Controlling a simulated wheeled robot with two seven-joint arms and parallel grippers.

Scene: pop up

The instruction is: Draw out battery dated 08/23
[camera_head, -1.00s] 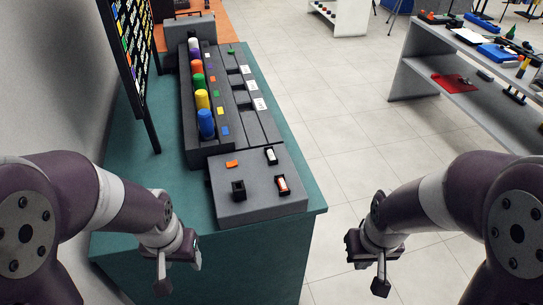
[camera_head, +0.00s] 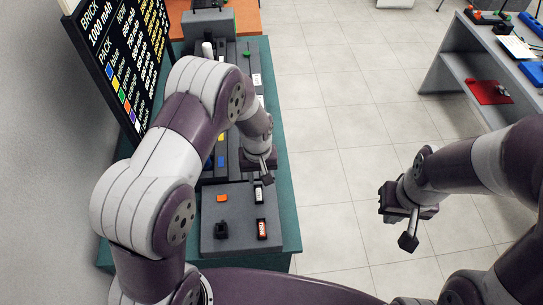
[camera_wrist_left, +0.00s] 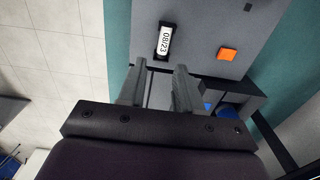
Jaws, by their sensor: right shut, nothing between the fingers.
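The battery dated 08/23 (camera_wrist_left: 164,42) has a white label and stands in a dark slot of the grey block. In the head view the white-labelled battery (camera_head: 259,195) in the far slot matches its place beside the orange button (camera_head: 222,198). My left gripper (camera_head: 263,176) hangs just beyond it. In the left wrist view its two fingers (camera_wrist_left: 160,68) are apart, with nothing between them, and point towards the battery. A red-and-white battery (camera_head: 262,228) sits in the nearer slot. My right gripper (camera_head: 408,236) is shut and empty, away to the right over the floor.
The grey block (camera_head: 240,241) also has an empty-looking black socket (camera_head: 221,230). A black board (camera_head: 120,62) with white lettering stands at the left. My left arm hides much of the row behind the block. Open floor (camera_head: 340,180) lies right of the teal table (camera_head: 286,206).

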